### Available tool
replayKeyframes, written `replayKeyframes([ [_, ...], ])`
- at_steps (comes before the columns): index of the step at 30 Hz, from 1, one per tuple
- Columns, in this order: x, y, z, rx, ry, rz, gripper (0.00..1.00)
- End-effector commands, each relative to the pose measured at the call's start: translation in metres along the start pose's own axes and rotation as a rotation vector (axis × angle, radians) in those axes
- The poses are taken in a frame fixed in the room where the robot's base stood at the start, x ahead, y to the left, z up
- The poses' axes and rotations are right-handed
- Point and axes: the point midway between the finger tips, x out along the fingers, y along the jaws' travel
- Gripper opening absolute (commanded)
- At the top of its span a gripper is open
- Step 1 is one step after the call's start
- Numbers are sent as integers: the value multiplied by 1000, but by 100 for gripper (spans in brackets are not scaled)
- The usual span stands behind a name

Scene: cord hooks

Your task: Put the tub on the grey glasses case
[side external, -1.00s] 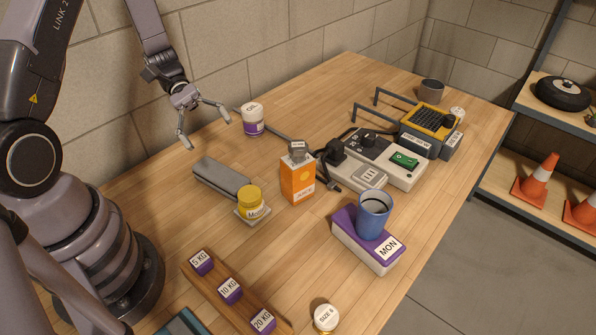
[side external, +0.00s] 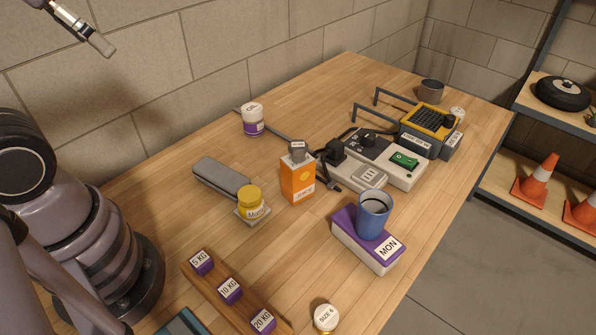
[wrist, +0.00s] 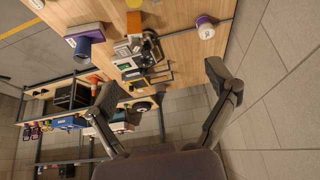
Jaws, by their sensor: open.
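A white tub with a purple band (side external: 252,120) stands upright on the wooden table near the wall. It also shows in the wrist view (wrist: 205,28). The long grey glasses case (side external: 218,177) lies shut on the table, nearer the camera than the tub, with a bare top. A yellow-lidded jar (side external: 250,203) stands on a small grey slab at the case's near end. My gripper (wrist: 160,84) is open and empty in the wrist view, fingers spread wide. In the side view only part of it shows at the top left, high above the table.
An orange carton (side external: 297,179) with a grey plug on top stands right of the case. A power strip (side external: 352,172), a blue mug (side external: 374,212) on a purple-topped box (side external: 352,245), and a wooden weight rack (side external: 215,290) are around. Table between tub and case is clear.

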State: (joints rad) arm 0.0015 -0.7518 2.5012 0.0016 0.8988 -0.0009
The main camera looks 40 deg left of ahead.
Motion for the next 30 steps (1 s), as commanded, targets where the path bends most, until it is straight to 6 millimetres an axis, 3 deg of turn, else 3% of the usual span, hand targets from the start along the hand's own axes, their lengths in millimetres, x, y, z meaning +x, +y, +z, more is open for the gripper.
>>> replayKeyframes([
  [12, 2, 0, -2, -1, -7, 1, 86],
  [17, 24, 5, -20, -1, -69, 12, 86],
  [20, 55, 13, -40, -2, -140, 21, 86],
  [24, 112, 28, -58, -3, -245, 28, 86],
  [30, 202, 53, -58, -1, -384, 21, 86],
])
